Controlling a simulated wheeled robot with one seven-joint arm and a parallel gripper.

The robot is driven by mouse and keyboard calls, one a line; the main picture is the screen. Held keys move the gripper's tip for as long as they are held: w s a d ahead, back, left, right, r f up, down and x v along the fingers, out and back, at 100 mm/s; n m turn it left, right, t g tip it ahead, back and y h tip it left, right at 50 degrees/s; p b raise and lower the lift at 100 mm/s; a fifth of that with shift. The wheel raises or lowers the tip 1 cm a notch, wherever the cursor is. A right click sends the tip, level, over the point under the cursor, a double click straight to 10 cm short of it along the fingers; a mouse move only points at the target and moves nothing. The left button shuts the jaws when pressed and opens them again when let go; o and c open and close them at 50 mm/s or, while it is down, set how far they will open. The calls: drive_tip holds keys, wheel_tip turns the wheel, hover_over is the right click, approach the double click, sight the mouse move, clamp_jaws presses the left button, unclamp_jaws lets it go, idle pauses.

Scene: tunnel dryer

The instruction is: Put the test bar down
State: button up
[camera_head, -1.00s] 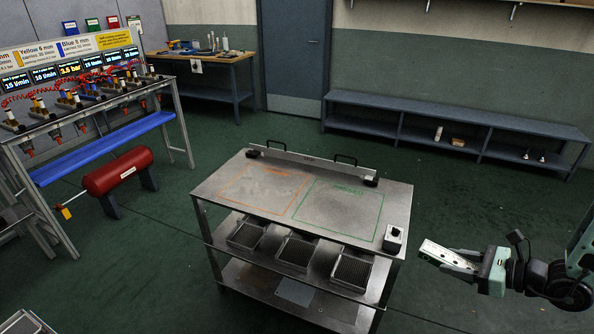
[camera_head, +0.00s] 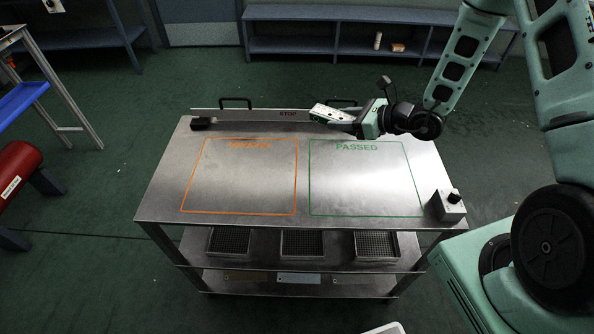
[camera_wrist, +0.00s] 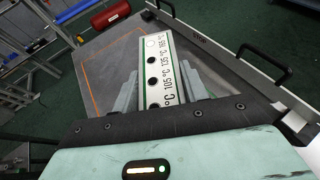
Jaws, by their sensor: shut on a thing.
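The test bar (camera_head: 331,113) is a pale flat bar held above the rear of the steel table (camera_head: 160,197). In the wrist view the test bar (camera_wrist: 164,72) shows a green edge, printed temperatures and a row of round spots, the farthest pale and the others dark. My gripper (camera_head: 347,118) is shut on it, one finger along each side in the wrist view (camera_wrist: 163,92). The near end is hidden by my gripper. The table has a green frame marked PASSED (camera_head: 364,214) on the right and an orange frame (camera_head: 238,212) on the left; both are empty.
A rail marked STOP (camera_head: 262,115) with two black handles runs along the table's back edge. A small box with a black knob (camera_head: 448,205) stands at the right front corner. Mesh trays (camera_head: 302,243) sit on the shelf below. The tabletop middle is clear.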

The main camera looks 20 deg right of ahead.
drive_tip(key=w+a+f+m+t+h+b, duration=0.1)
drive_tip(key=w+a+f+b, duration=0.2)
drive_tip(key=b, duration=0.2)
drive_tip(key=m+t+h+b, duration=0.1)
drive_tip(key=m+h+b, duration=0.1)
drive_tip(key=b, duration=0.6)
hover_over(305, 165)
wheel_tip(305, 165, down, 3)
wheel_tip(305, 165, down, 10)
drive_tip(key=shift+f+b, duration=0.1)
drive_tip(key=shift+b, duration=0.4)
drive_tip(key=shift+f, duration=0.15)
drive_tip(key=o, duration=1.1)
